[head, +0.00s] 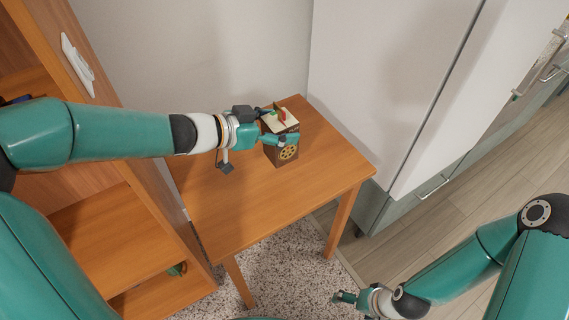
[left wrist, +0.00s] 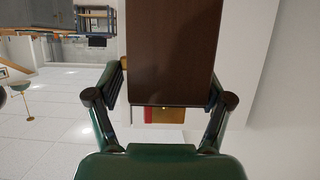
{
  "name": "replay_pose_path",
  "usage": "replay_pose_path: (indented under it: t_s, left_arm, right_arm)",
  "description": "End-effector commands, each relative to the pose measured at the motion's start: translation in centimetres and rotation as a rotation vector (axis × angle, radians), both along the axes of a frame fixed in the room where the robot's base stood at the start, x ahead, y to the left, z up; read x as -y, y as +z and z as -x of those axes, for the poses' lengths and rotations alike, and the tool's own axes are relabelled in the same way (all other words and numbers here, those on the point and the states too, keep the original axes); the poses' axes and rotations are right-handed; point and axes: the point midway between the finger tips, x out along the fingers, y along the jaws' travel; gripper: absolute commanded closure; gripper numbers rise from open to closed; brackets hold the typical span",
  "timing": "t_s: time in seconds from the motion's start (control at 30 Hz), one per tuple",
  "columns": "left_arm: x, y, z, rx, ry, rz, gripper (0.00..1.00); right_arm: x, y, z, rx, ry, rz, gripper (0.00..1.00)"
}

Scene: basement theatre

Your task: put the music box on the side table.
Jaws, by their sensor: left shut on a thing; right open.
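The music box (head: 284,153) is a small dark brown box with a gold wheel on its front and a pale top with a small red piece. In the head view it is at the side table (head: 232,213), an orange-brown wooden table; I cannot tell whether it touches the top. My left gripper (head: 279,126) is shut on the music box from the left. In the left wrist view the brown box (left wrist: 172,50) is between the two fingers. My right gripper (head: 345,298) is open and empty at the lower right, away from the table.
A wooden shelf unit (head: 117,233) stands left of the table. A white cabinet (head: 385,75) stands close on the right. The front part of the tabletop is bare. A speckled rug (head: 287,270) lies below.

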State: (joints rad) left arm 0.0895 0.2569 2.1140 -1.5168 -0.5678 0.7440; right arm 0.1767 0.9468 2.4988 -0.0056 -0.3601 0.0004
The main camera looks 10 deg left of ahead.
Motion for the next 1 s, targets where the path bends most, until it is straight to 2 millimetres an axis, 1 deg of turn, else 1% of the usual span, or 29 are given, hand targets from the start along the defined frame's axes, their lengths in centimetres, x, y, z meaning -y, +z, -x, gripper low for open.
replay_pose_path:
  t_s: [0.03,0.1,0.37,0.53,0.63,0.73,1.0]
  left_arm:
    - [0.0,-1.7,0.0,-0.001,0.001,0.001,0.86]
    - [0.0,-2.7,0.0,-0.001,0.000,0.001,0.86]
    - [0.0,-4.3,0.0,0.001,0.000,0.000,0.86]
    - [0.1,-7.3,0.0,-0.001,-0.001,0.001,0.86]
    - [0.0,-8.7,0.0,-0.002,0.000,0.001,0.86]
    - [0.0,-9.3,0.0,0.001,0.000,0.001,0.86]
    - [0.1,-9.3,0.0,0.003,-0.001,0.000,0.86]
  right_arm:
    - [0.0,-1.1,0.0,0.000,0.000,0.000,0.05]
    - [0.0,-1.6,0.0,0.000,0.000,0.000,0.05]
    - [0.0,-2.3,0.0,0.000,0.000,0.000,0.05]
    - [0.0,-3.7,0.0,0.000,0.000,0.000,0.05]
    - [0.0,-4.3,0.0,0.000,0.000,0.000,0.05]
    - [0.0,-4.5,0.0,0.000,0.000,0.000,0.05]
    - [0.0,-4.4,0.0,0.000,0.000,0.000,0.05]
